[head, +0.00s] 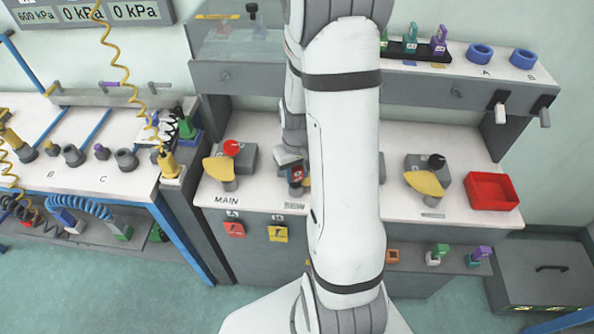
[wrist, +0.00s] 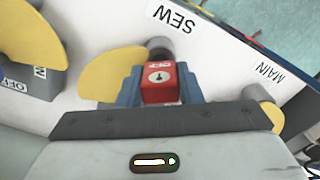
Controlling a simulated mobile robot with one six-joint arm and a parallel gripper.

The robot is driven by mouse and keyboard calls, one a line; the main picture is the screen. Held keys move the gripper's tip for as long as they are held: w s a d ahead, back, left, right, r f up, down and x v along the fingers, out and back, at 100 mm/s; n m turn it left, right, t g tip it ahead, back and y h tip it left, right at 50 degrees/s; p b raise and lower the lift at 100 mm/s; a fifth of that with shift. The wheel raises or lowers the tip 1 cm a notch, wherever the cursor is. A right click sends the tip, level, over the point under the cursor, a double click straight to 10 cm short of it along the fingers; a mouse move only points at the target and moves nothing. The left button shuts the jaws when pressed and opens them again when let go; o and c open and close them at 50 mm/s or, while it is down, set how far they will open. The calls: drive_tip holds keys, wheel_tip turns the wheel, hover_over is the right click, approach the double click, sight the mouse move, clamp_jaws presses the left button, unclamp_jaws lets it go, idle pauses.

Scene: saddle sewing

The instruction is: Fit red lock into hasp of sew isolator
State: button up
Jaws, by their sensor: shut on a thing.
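The red lock (wrist: 162,84), with a keyhole on its face, sits between the blue-grey fingers of my gripper (wrist: 160,92) in the wrist view. My gripper is shut on it. Just beyond the lock is the sew isolator, with a yellow plate (wrist: 112,72) and a dark round part (wrist: 160,47), above the SEW label (wrist: 173,16) in the picture's terms of the panel. In the head view my gripper (head: 297,180) is low over the panel, and my arm hides most of the sew isolator. I cannot tell whether the shackle is in the hasp.
The main isolator (head: 229,165) with a red knob stands to the left, and another isolator (head: 426,178) with a black knob to the right. A red tray (head: 493,191) lies at the right end. A grey shelf (head: 430,85) runs behind the panel.

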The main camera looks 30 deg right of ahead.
drive_tip(key=o, duration=1.2)
drive_tip(key=shift+c, duration=0.2)
drive_tip(key=shift+r, duration=3.9)
drive_tip(key=shift+r, duration=0.1)
drive_tip(key=s+a+r+t, duration=0.3)
drive_tip(key=s+a+r, duration=0.8)
drive_tip(key=s+r, duration=0.1)
drive_tip(key=shift+a+r+n, duration=0.15)
drive_tip(key=shift+r+n, duration=0.15)
drive_tip(key=shift+r, duration=0.45)
